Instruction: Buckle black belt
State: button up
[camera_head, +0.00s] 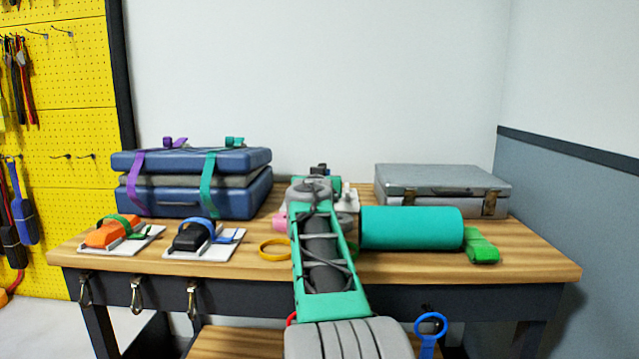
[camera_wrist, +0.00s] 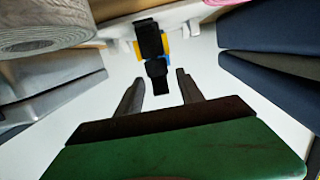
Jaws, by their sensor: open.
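The black belt (camera_wrist: 150,38) shows in the wrist view at the upper middle. It runs over a white part with small yellow and blue pieces beside it. A black end piece (camera_wrist: 158,72) extends from it towards my gripper (camera_wrist: 159,80). My gripper is open and nothing is seen held between its fingers. The end piece appears in line with the gap between the fingertips; I cannot tell whether it touches them. In the head view, my arm hides most of the belt's place at the table's back middle. I cannot tell from these views whether the buckle is joined.
Blue cases with purple and teal straps (camera_head: 195,200) stand left on the wooden table (camera_head: 420,268). Orange (camera_head: 107,233) and black (camera_head: 190,238) strapped items lie in front. A teal roll (camera_head: 412,228), green strap (camera_head: 481,246) and grey case (camera_head: 440,180) are right.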

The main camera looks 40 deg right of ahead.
jog(key=p+v, duration=0.1)
jog(key=v, duration=0.6)
jog(key=shift+s+a, duration=0.25)
jog(key=shift+a, duration=0.1)
jog(key=a+y+p, duration=0.1)
jog(key=a+p, duration=0.1)
jog(key=w+a+r+n+p, duration=0.1)
jog(key=a+p, duration=0.1)
jog(key=p, duration=0.1)
jog(key=a+r+y+p, duration=0.1)
jog(key=a+p, duration=0.1)
jog(key=shift+w+a+r+y+p, duration=0.15)
jog(key=shift+a+y+p, duration=0.1)
jog(key=shift+y+p, duration=0.1)
jog(key=s+a+n+g+y+p, duration=0.25)
jog(key=a+n+y+p, duration=0.2)
jog(key=a+p, duration=1)
jog(key=s+a+n+g+y+p, duration=0.4)
jog(key=s+a+p, duration=0.9)
jog(key=s+a, duration=0.4)
jog(key=shift+s+a+f+g+y+p, duration=0.3)
jog(key=shift+s+a+f+g+p, duration=0.15)
jog(key=shift+a+g, duration=0.35)
